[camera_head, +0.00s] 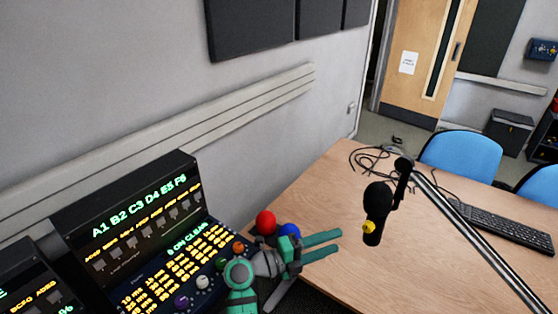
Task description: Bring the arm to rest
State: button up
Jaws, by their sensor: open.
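My gripper (325,244) is teal and grey and shows at the lower middle of the head view. Its two fingers point right, spread apart with nothing between them. They are over or beside the near left edge of the wooden table (325,205); I cannot tell the height. My teal arm comes up from the bottom of the view. A red ball-shaped knob (265,222) and a blue one (289,231) show just behind the gripper. The gripper partly hides the blue one.
A black console (130,215) with lit labels stands left of my arm. A microphone (376,210) on a boom hangs over the table. A black cable (372,158) lies loosely at the table's far side. A keyboard (500,226) lies at right, near blue chairs (460,155).

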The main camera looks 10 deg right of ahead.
jog(key=s+a+n+t+h, duration=0.1)
jog(key=s+a+n+t, duration=0.3)
jog(key=s+n+t, duration=0.3)
jog(key=s+a+n+t, duration=0.4)
jog(key=s+n+t, duration=0.3)
jog(key=s+a+f+n+y, duration=0.6)
jog(key=s+a+n+y, duration=0.2)
jog(key=s+n+y, duration=0.1)
jog(key=s+a+f+n+g+y, duration=0.1)
jog(key=s+a+f+n+y, duration=0.6)
jog(key=s+a+n+y, duration=0.2)
jog(key=s+n, duration=0.2)
jog(key=s, duration=0.1)
jog(key=shift+s+a+f+n+y, duration=0.15)
jog(key=shift+s+a+n+y, duration=0.15)
jog(key=shift+y, duration=0.1)
